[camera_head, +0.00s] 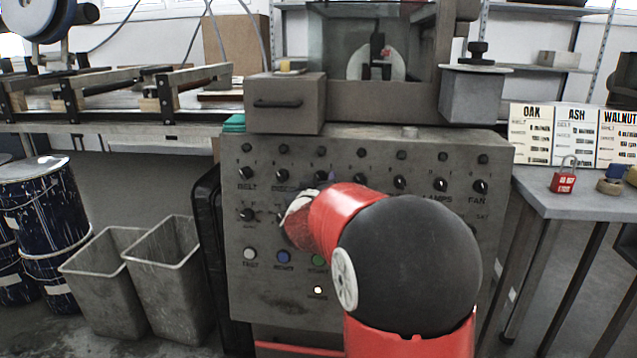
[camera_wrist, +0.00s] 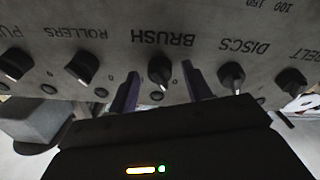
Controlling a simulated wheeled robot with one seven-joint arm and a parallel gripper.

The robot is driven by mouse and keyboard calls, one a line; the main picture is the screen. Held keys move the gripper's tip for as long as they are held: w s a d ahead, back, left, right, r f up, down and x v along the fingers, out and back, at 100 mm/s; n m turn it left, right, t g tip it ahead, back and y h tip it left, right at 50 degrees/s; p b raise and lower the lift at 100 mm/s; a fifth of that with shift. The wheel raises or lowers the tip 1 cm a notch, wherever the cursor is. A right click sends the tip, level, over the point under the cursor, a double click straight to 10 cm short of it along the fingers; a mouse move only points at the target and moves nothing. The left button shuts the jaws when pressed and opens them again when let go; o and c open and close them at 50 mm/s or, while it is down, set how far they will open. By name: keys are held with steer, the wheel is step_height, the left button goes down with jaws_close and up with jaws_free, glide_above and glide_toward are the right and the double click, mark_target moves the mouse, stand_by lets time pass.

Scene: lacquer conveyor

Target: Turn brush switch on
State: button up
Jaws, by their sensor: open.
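The brush switch (camera_wrist: 160,71) is a black rotary knob with a pale pointer mark, under the upside-down BRUSH label in the wrist view. My gripper (camera_wrist: 162,88) is open, with one purple finger on each side of this knob. Gaps show between the fingers and the knob, and nothing is held. The knob's pointer end faces the gripper side of the wrist picture. In the head view, my red and black arm reaches to the grey control panel (camera_head: 262,290) and hides most of the gripper and the brush label.
Beside the brush knob are the similar discs knob (camera_wrist: 231,76) and rollers knob (camera_wrist: 82,67). Round buttons, including a blue one (camera_head: 283,257), sit lower on the panel. A drawer box (camera_head: 285,103) juts out above. A side table (camera_head: 585,203) with a red padlock (camera_head: 563,181) stands right.

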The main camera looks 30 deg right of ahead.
steer(key=c, duration=1)
steer(key=shift+o, duration=0.2)
steer(key=shift+m, duration=0.5)
steer(key=m+g, duration=0.1)
steer(key=m, duration=0.3)
steer(key=m+h, duration=0.1)
steer(key=m, duration=0.3)
steer(key=m+g, duration=0.1)
steer(key=m, duration=0.3)
steer(key=shift+w+a+r+g+h+b, duration=0.1)
steer(key=shift+a+g+h+b, duration=0.05)
steer(key=shift+g+h+b, duration=0.2)
steer(key=shift+m, duration=0.3)
